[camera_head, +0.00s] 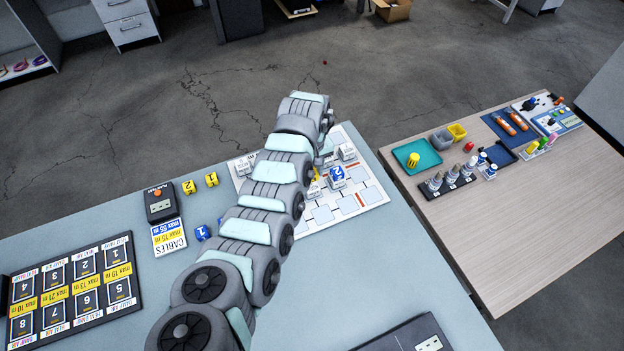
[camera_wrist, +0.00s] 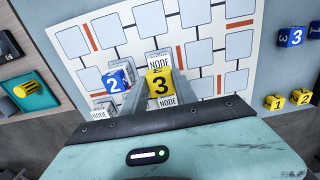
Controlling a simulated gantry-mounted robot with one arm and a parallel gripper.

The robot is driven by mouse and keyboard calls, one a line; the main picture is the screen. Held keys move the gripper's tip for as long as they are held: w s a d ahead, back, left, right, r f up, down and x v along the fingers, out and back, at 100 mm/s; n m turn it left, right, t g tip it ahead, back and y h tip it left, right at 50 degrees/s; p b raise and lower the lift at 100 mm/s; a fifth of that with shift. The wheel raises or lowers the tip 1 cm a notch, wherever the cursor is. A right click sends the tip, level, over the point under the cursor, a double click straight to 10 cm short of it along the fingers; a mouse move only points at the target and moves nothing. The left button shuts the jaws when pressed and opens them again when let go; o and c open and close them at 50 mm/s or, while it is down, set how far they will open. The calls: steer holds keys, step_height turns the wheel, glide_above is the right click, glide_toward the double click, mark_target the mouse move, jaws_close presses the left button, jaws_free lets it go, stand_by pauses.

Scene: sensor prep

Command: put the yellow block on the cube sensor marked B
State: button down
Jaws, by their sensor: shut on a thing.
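My gripper (camera_wrist: 164,86) is shut on a yellow block marked 3 (camera_wrist: 160,83) in the wrist view. In the head view my arm covers most of the gripper, and a bit of yellow (camera_head: 315,174) shows beside it. White cubes labelled NODE stand on the white board (camera_head: 350,209): one just beyond the yellow block (camera_wrist: 159,58), one below it in the picture (camera_wrist: 168,101), one at lower left (camera_wrist: 103,110). A blue block marked 2 (camera_wrist: 117,79) sits on another white cube. I cannot read a letter B on any cube. I cannot tell whether the yellow block touches a cube.
Yellow blocks 1 (camera_head: 211,180) and 2 (camera_head: 189,187) and blue blocks (camera_head: 202,232) lie left of the board. A wooden table (camera_head: 510,225) with small items is at right.

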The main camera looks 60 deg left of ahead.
mark_target(312, 180)
steer(key=shift+f+b, duration=0.45)
steer(key=shift+f, duration=1.75)
steer(key=shift+f, duration=0.15)
steer(key=c, duration=1)
jaws_free()
step_height(312, 180, up, 12)
steer(key=shift+r+p, duration=0.2)
steer(key=shift+p, duration=0.25)
